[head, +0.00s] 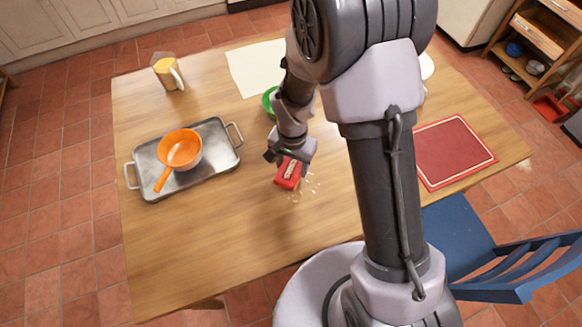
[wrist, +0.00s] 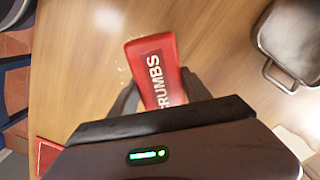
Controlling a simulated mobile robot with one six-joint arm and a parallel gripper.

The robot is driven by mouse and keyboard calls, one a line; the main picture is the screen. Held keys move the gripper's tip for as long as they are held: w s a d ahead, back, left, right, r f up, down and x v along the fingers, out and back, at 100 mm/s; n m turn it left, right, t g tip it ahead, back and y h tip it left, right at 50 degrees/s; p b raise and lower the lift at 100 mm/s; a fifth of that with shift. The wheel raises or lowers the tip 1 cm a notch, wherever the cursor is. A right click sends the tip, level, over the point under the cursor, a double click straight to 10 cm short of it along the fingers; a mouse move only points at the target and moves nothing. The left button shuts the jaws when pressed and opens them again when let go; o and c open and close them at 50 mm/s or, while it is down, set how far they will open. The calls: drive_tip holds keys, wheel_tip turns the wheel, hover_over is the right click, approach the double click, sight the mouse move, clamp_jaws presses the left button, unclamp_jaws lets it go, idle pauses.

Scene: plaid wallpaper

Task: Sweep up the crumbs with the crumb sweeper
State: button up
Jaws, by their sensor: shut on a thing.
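The crumb sweeper (head: 288,174) is a small red block with a pale label on the wooden table, near the middle. My gripper (head: 283,158) is above it and shut on it. In the wrist view the sweeper (wrist: 155,65) sits between the two dark fingers (wrist: 158,95), its label reading "CRUMBS" with the first letter hard to make out. The crumbs (head: 312,184) are small pale bits scattered on the table just right of the sweeper. A few pale crumbs (wrist: 124,78) also show beside it in the wrist view. I cannot tell whether the sweeper touches the table.
A metal tray (head: 222,163) with an orange pan (head: 180,149) stands at the left. A yellow and white pitcher (head: 168,73), a cream mat (head: 250,70) and a green bowl (head: 268,101) are farther back. A red mat (head: 455,152) lies right. The table's front left is clear.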

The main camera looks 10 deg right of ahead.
sight(293, 165)
drive_tip(key=shift+r+p, duration=1.35)
drive_tip(key=shift+r, duration=0.75)
